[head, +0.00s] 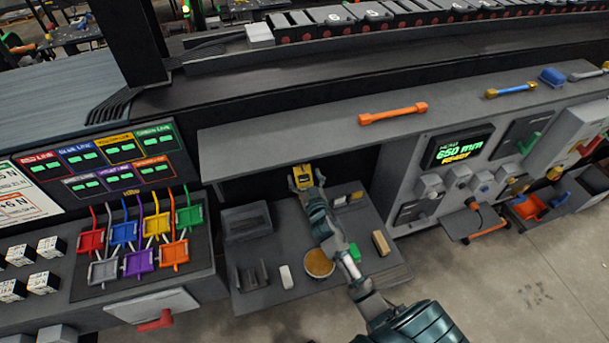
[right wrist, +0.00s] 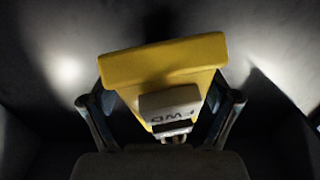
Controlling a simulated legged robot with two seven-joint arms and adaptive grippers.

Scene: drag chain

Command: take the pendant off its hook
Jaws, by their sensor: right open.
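The pendant (head: 301,173) is a small yellow device under the grey shelf in the head view. In the right wrist view the pendant (right wrist: 165,60) fills the middle, with a wide yellow top and a light grey block with dark lettering. My right gripper (head: 306,188) reaches in under the shelf to it. In the right wrist view the gripper's fingers (right wrist: 163,103) stand open, one on each side of the pendant; I cannot tell whether they touch it. The hook is not distinguishable in either view. My left gripper is not in view.
The shelf (head: 250,143) overhangs the recess. On the lower tray (head: 255,297) are a round tan-filled bowl (head: 319,263), a green block (head: 354,252), a tan block (head: 381,243) and a white piece (head: 286,277). An orange handle (head: 393,113) lies on the shelf.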

